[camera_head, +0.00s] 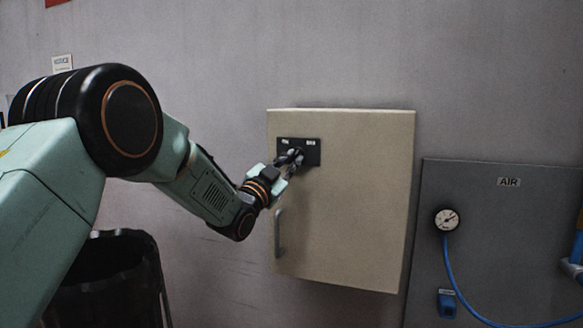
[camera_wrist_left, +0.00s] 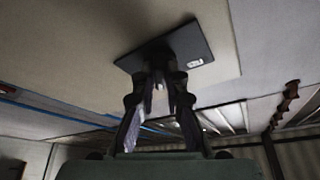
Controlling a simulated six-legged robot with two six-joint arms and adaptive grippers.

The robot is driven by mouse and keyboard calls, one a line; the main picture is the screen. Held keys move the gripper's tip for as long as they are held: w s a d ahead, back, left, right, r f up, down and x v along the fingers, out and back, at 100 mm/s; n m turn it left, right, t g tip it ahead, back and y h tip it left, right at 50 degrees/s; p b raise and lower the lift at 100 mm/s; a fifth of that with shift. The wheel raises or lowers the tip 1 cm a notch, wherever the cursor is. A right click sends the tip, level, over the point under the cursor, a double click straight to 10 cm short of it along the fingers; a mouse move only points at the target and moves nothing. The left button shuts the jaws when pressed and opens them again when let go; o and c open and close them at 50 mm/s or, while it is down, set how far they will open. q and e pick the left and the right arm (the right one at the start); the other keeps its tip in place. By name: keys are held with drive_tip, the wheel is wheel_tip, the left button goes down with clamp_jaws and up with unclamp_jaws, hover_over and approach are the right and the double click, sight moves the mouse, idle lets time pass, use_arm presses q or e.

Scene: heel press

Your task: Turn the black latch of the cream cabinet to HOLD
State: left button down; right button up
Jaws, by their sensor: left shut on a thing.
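The cream cabinet (camera_head: 345,215) hangs on the grey wall in the middle of the head view. A black plate (camera_head: 313,152) with two small white labels is on its upper left front. The labels are too small to read. My left gripper (camera_head: 294,158) is at this plate, shut on the black latch, which it mostly hides. In the left wrist view the gripper's fingers (camera_wrist_left: 160,88) come together at the black plate (camera_wrist_left: 185,48), with one white label in sight. The latch's angle cannot be made out. My right gripper is in neither view.
The cabinet has a grey vertical handle (camera_head: 279,233) below the plate. A dark grey AIR panel (camera_head: 500,230) with a gauge (camera_head: 446,219) and a blue hose (camera_head: 462,290) stands at the right. A black bin (camera_head: 115,280) is at the lower left.

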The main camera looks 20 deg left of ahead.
use_arm(q)
drive_tip(key=shift+a+f+m+g+h, duration=0.1)
drive_tip(key=shift+m+g+h, duration=0.5)
drive_tip(key=shift+m, duration=1.2)
drive_tip(key=c, duration=1.4)
unclamp_jaws()
drive_tip(key=shift+a, duration=0.1)
drive_tip(key=v, duration=1.2)
